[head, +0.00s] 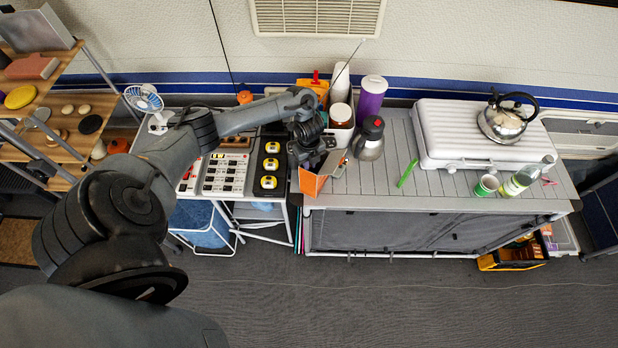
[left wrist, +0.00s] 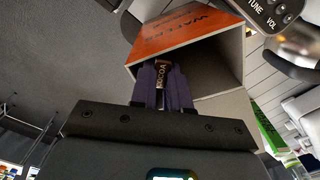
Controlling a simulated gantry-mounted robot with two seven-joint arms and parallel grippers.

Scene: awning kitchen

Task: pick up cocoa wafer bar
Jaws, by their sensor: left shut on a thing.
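My left gripper (head: 322,160) is at the left end of the grey counter, over an orange open box. It also shows in the left wrist view (left wrist: 162,84), its dark fingers shut on the cocoa wafer bar (left wrist: 163,70). Only a narrow brown strip of the bar with pale "COCOA" lettering shows between the fingers. The bar is hidden in the head view. My right gripper is not in view.
A kettle (head: 503,120) stands on a white case (head: 450,140). The counter's middle front is mostly clear.

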